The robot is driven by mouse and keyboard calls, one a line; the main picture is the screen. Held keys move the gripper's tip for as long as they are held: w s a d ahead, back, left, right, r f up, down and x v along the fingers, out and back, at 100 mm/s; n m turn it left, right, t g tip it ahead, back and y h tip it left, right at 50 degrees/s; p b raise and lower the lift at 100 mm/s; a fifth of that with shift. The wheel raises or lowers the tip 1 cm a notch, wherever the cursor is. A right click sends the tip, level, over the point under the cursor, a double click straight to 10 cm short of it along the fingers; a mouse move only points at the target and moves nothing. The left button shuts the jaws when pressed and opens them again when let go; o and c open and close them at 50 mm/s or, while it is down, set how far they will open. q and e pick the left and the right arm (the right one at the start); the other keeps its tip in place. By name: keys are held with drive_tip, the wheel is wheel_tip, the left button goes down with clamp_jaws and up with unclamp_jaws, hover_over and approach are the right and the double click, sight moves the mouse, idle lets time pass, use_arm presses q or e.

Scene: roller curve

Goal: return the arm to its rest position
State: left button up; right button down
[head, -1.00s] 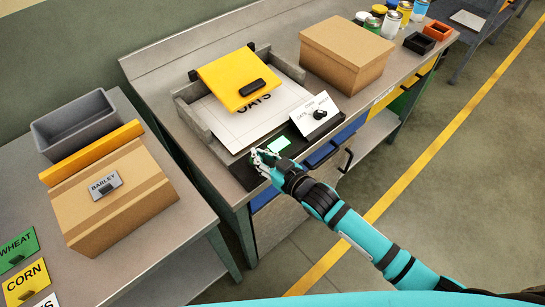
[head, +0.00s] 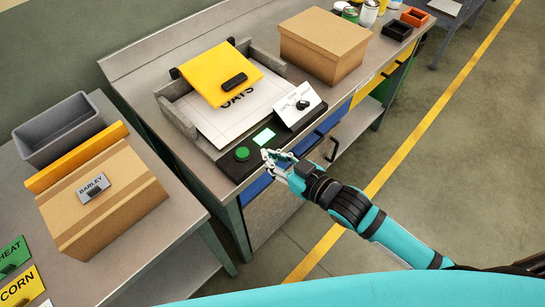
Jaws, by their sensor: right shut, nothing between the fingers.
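My right arm (head: 350,207), teal and black, comes in from the lower right. My right gripper (head: 268,157) is shut and empty at the front edge of the workbench, just right of a green round button (head: 242,153). A small lit green-white screen (head: 264,137) sits behind the fingers on the same black panel. My left gripper is not in view.
The workbench holds a stencil frame with a yellow plate (head: 222,72) over an OATS sheet (head: 252,115), a selector box (head: 297,107) and a cardboard box (head: 322,42). A table at left holds another box (head: 100,215) and a grey bin (head: 58,130). Floor at right is clear.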

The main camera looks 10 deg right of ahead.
drive_tip(key=shift+w, duration=0.1)
idle(0.4)
wheel_tip(320, 180, down, 5)
drive_tip(key=b, duration=0.5)
drive_tip(key=shift+f, duration=0.2)
idle(1.1)
